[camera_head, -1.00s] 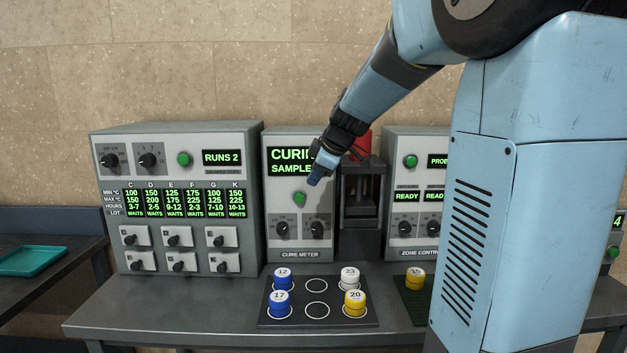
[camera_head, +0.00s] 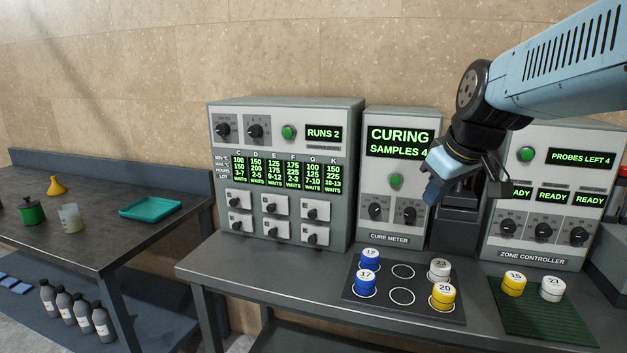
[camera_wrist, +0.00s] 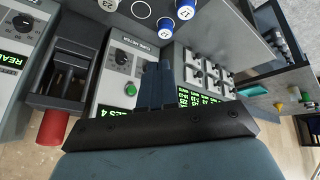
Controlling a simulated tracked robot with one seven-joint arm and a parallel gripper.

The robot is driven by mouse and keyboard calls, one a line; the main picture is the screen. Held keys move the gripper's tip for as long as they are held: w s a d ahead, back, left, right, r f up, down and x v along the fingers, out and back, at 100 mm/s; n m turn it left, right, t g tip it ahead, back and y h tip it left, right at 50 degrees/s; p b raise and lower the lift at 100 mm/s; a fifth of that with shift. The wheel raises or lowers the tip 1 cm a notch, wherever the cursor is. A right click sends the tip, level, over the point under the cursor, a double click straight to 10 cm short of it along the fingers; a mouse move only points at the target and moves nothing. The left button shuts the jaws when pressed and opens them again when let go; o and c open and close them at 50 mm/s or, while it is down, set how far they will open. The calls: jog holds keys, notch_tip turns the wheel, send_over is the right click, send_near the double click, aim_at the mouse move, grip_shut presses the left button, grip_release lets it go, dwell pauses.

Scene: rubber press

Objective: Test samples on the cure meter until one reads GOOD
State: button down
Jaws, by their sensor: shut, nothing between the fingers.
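The cure meter (camera_head: 385,223) stands at the back of the bench, with a green button (camera_head: 396,181) and two dark dials below it. Its display (camera_head: 400,142) reads CURING and SAMPLES 4. My gripper (camera_head: 432,196) is shut and empty, raised in front of the meter's right edge; its fingers also show in the wrist view (camera_wrist: 157,85). On a dark mat (camera_head: 385,306) stand blue sample 12 (camera_head: 370,260), blue sample 17 (camera_head: 365,284), white sample 23 (camera_head: 440,270) and yellow sample 20 (camera_head: 443,296). The wrist view shows the green button (camera_wrist: 131,90) beside the fingers, apart from them.
The dark press (camera_head: 457,226) is right of the meter. The zone controller (camera_head: 533,225) reads PROBES LEFT 4. A green mat (camera_head: 545,322) holds samples 15 (camera_head: 514,284) and 21 (camera_head: 551,289). A panel (camera_head: 325,102) reads RUNS 2. A left table has a teal tray (camera_head: 150,209).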

jog(key=s+f+m, duration=0.1)
jog(key=s+m, duration=0.1)
jog(key=s, duration=0.3)
jog(key=s+d+f+m+h, duration=0.1)
jog(key=s+f+m, duration=0.1)
jog(key=s, duration=0.4)
jog(key=shift+s+d+f+m, duration=0.15)
jog(key=shift+f+m, duration=0.15)
jog(key=shift+m, duration=0.5)
dwell(0.4)
